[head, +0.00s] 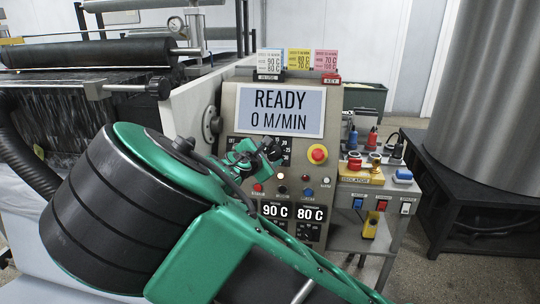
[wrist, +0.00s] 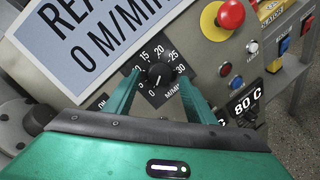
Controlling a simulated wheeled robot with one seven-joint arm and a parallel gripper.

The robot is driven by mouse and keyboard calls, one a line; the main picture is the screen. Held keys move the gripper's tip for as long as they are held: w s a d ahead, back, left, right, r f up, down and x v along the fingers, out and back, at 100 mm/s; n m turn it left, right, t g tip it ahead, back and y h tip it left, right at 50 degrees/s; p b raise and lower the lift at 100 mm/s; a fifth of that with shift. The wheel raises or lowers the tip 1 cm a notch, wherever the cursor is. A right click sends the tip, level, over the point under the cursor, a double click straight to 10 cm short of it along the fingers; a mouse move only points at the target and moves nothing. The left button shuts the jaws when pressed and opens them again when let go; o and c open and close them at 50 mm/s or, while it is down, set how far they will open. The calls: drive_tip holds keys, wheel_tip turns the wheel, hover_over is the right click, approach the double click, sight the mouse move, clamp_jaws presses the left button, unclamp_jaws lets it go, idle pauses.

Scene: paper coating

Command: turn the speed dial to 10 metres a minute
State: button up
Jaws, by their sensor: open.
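The speed dial (wrist: 158,74) is a black round knob on a dark square plate marked from 0 to 30 M/MIN. In the wrist view my gripper (wrist: 159,77) is open, with one green finger on each side of the knob. Whether the fingers touch the knob, and exactly where its pointer stands, I cannot tell. In the head view my gripper (head: 262,150) is in front of the dial and hides most of it. The display (head: 280,110) above the dial reads READY, 0 M/MIN; part of it also shows in the wrist view (wrist: 85,40).
A red emergency button (head: 318,154) on a yellow ring is right of the dial. Small coloured buttons and readouts of 90 C and 80 C (head: 310,214) are below. Rollers stand at left; a side shelf with switches (head: 380,204) is at right.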

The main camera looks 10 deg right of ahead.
drive_tip(key=shift+x, duration=1.1)
drive_tip(key=c, duration=1)
drive_tip(key=shift+c, duration=0.2)
drive_tip(key=shift+m, duration=0.3)
